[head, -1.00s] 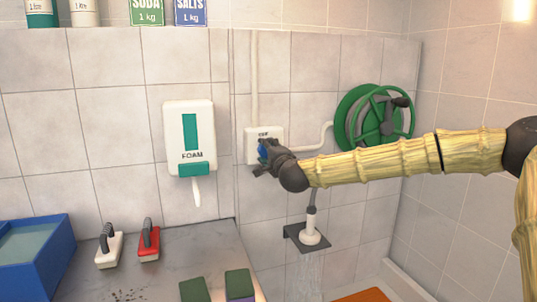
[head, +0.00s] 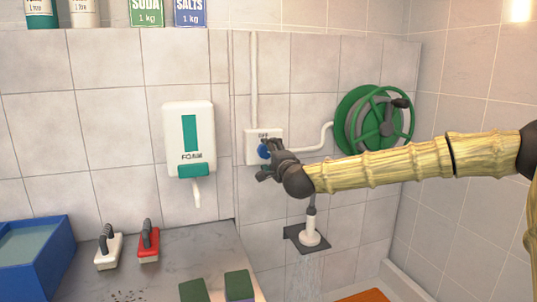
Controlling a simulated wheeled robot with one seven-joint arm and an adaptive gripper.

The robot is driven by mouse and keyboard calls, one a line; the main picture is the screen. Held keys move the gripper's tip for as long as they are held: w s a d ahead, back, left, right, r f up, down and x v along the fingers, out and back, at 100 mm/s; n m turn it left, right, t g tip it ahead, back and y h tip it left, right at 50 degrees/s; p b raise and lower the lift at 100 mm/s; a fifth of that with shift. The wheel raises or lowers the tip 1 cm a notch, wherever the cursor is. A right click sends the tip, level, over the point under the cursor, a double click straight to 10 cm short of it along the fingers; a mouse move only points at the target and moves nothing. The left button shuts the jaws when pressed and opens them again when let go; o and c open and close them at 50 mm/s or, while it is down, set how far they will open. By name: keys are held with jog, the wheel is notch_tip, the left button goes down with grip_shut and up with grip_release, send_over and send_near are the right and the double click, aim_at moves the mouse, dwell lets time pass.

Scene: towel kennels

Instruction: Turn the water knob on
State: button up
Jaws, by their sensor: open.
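White pipes run from the plate up the wall and right to the green hose reel (head: 375,120). My gripper (head: 265,160) is open, just right of and below the knob, and overlaps the plate's right edge in the picture. The knob shows clear of the fingers on its left side; whether they touch it I cannot tell. A white spray head (head: 311,235) hangs in a dark holder, and faint streaks of water show below it.
A foam dispenser (head: 189,140) is on the wall left of the plate. A white brush (head: 109,247), a red brush (head: 149,241), a blue basin (head: 32,255) and green sponges (head: 239,285) are on the counter. Containers stand on the shelf above.

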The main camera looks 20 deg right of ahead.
jog(key=s, duration=0.9)
jog(key=shift+s+d, duration=0.15)
jog(key=shift+d, duration=0.05)
